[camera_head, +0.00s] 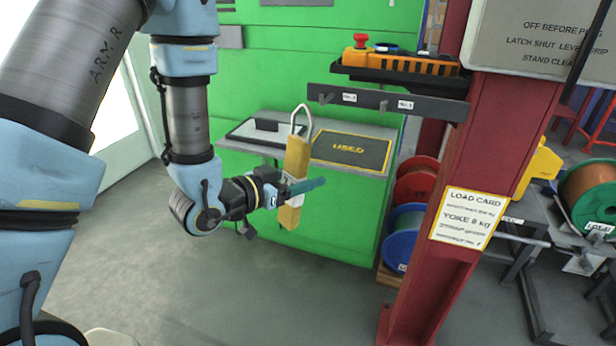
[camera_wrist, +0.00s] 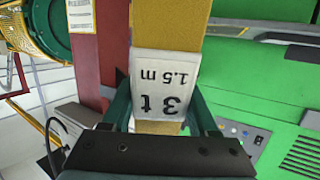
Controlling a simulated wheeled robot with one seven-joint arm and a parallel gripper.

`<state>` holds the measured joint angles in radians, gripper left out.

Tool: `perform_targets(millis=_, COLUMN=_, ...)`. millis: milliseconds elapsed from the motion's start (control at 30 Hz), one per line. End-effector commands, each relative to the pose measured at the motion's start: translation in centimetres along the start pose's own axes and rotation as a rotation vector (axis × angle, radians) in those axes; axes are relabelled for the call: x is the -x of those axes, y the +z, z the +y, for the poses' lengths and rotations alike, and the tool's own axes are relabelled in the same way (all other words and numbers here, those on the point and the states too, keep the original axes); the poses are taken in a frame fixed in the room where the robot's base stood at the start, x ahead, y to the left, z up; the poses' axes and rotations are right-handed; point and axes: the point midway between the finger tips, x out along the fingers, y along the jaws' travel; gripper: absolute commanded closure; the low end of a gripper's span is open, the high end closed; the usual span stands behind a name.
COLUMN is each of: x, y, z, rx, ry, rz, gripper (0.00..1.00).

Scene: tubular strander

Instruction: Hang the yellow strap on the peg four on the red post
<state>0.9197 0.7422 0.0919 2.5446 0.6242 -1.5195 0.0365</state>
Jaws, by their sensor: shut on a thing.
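My gripper (camera_head: 303,188) is shut on the yellow strap (camera_head: 297,158), which hangs upright in mid-air with a pale loop (camera_head: 302,112) at its top. In the wrist view the green fingers stand on both sides of the strap (camera_wrist: 168,35), at a white tag reading "3 t 1.5 m" (camera_wrist: 164,85). The red post (camera_head: 425,270) stands to the right of the strap. A dark rail (camera_head: 430,108) at the post's upper part reaches left and carries short pegs with small white labels, too small to read surely. The strap is left of and below the rail, apart from it.
Behind the strap is a grey shelf with a dark mat marked "USED" (camera_head: 350,150) and a pale tray (camera_head: 262,134). An orange control box (camera_head: 405,64) sits above the rail. Cable reels (camera_head: 403,235) stand beside the post. The floor in front is clear.

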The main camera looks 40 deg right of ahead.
Motion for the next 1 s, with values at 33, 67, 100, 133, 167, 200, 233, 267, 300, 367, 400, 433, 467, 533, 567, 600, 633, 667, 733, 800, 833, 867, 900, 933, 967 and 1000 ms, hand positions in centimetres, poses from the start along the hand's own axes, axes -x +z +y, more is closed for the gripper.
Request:
perform_targets(millis=33, x=0.0, y=-0.6, z=0.4, rx=-0.005, ry=0.019, rz=0.003, gripper=1.00)
perform_targets(millis=67, x=0.0, y=-0.8, z=0.6, rx=-0.006, ry=0.029, rz=0.000, gripper=1.00)
perform_targets(millis=100, x=0.0, y=-1.0, z=0.8, rx=-0.008, ry=0.037, rz=-0.001, gripper=1.00)
perform_targets(millis=133, x=0.0, y=-1.1, z=0.9, rx=-0.008, ry=0.042, rz=-0.001, gripper=1.00)
perform_targets(millis=167, x=-0.1, y=-1.1, z=1.0, rx=-0.009, ry=0.046, rz=-0.003, gripper=1.00)
perform_targets(millis=200, x=-0.1, y=-1.1, z=1.1, rx=-0.009, ry=0.049, rz=-0.004, gripper=1.00)
perform_targets(millis=233, x=-0.1, y=-1.0, z=1.1, rx=-0.009, ry=0.050, rz=-0.004, gripper=1.00)
perform_targets(millis=267, x=-0.2, y=-1.0, z=1.0, rx=-0.009, ry=0.051, rz=-0.004, gripper=1.00)
perform_targets(millis=300, x=-0.2, y=-1.0, z=1.0, rx=-0.009, ry=0.050, rz=-0.004, gripper=1.00)
perform_targets(millis=367, x=-0.3, y=-1.0, z=0.9, rx=-0.010, ry=0.050, rz=-0.003, gripper=1.00)
perform_targets(millis=400, x=-0.4, y=-0.9, z=0.9, rx=-0.010, ry=0.050, rz=-0.002, gripper=1.00)
perform_targets(millis=433, x=-0.5, y=-0.9, z=0.8, rx=-0.010, ry=0.050, rz=-0.003, gripper=1.00)
perform_targets(millis=467, x=-0.6, y=-0.9, z=0.8, rx=-0.009, ry=0.050, rz=-0.003, gripper=1.00)
perform_targets(millis=533, x=-0.7, y=-0.9, z=0.7, rx=-0.009, ry=0.050, rz=-0.003, gripper=1.00)
perform_targets(millis=567, x=-0.8, y=-0.9, z=0.7, rx=-0.010, ry=0.050, rz=-0.002, gripper=1.00)
perform_targets(millis=600, x=-0.9, y=-0.9, z=0.7, rx=-0.010, ry=0.050, rz=-0.002, gripper=1.00)
perform_targets(millis=633, x=-1.0, y=-0.9, z=0.6, rx=-0.010, ry=0.050, rz=-0.003, gripper=1.00)
perform_targets(millis=667, x=-1.0, y=-0.9, z=0.6, rx=-0.010, ry=0.050, rz=-0.003, gripper=1.00)
perform_targets(millis=733, x=-1.2, y=-0.9, z=0.5, rx=-0.009, ry=0.049, rz=-0.002, gripper=1.00)
perform_targets(millis=800, x=-1.3, y=-0.9, z=0.4, rx=-0.009, ry=0.049, rz=-0.002, gripper=1.00)
perform_targets(millis=833, x=-1.4, y=-0.9, z=0.4, rx=-0.010, ry=0.049, rz=-0.003, gripper=1.00)
perform_targets(millis=867, x=-1.4, y=-0.9, z=0.3, rx=-0.010, ry=0.049, rz=-0.003, gripper=1.00)
perform_targets(millis=900, x=-1.5, y=-1.0, z=0.3, rx=-0.010, ry=0.049, rz=-0.002, gripper=1.00)
perform_targets(millis=933, x=-1.6, y=-1.0, z=0.3, rx=-0.009, ry=0.049, rz=-0.001, gripper=1.00)
perform_targets(millis=967, x=-1.6, y=-1.0, z=0.2, rx=-0.009, ry=0.049, rz=-0.001, gripper=1.00)
perform_targets(millis=1000, x=-1.7, y=-1.0, z=0.2, rx=-0.009, ry=0.048, rz=-0.002, gripper=1.00)
